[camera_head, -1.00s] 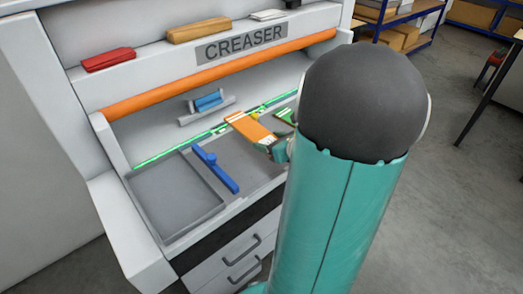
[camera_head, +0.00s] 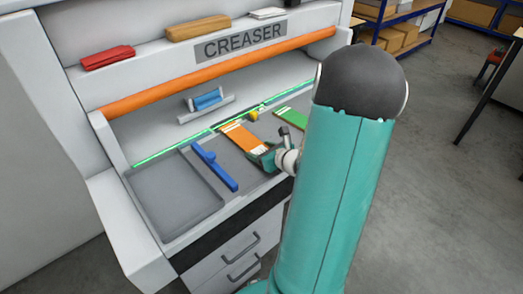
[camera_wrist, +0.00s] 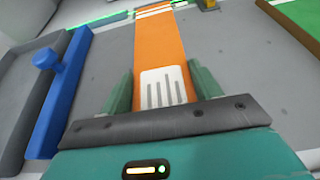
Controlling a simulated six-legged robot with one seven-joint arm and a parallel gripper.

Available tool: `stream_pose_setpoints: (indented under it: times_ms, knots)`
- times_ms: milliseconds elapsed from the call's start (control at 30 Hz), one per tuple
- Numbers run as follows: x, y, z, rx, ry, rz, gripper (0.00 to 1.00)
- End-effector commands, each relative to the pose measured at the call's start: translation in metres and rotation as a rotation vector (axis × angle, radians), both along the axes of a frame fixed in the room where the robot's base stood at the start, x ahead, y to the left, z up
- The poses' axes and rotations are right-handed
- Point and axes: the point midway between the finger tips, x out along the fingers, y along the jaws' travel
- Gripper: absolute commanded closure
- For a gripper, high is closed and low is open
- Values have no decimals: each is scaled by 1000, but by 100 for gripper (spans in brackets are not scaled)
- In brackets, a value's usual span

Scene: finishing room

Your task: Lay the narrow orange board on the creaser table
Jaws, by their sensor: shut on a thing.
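The narrow orange board (camera_head: 246,138), with white bands at its far end, lies flat over the grey bed of the creaser table (camera_head: 230,160), just right of a blue bar. My gripper (camera_head: 264,156) is shut on its near end. In the wrist view the orange board (camera_wrist: 160,45) runs straight away between both fingers of my gripper (camera_wrist: 162,88), with a white striped patch between them. I cannot tell whether its underside touches the bed.
The blue bar (camera_head: 214,167) with a knob stands left of the board, beside a shallow grey tray (camera_head: 150,185). A green board (camera_head: 292,117) lies to the right. A small yellow piece (camera_head: 253,115) sits near the far end. An orange roller (camera_head: 215,75) spans above.

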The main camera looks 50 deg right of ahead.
Motion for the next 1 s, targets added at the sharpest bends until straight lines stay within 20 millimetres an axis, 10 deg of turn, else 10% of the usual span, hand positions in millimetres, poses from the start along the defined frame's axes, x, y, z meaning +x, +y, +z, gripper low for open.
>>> stream_pose_setpoints:
  times_ms: [33, 67, 167, 567, 1000]
  knots:
    - [0, 0, -2, 1, 1, 1, 60]
    - [0, 0, -2, 0, 1, 0, 31]
    - [0, 0, -1, 0, 0, 0, 15]
    - [-5, 0, 4, -2, 1, -1, 15]
    - [-85, 9, 37, -2, 0, -4, 15]
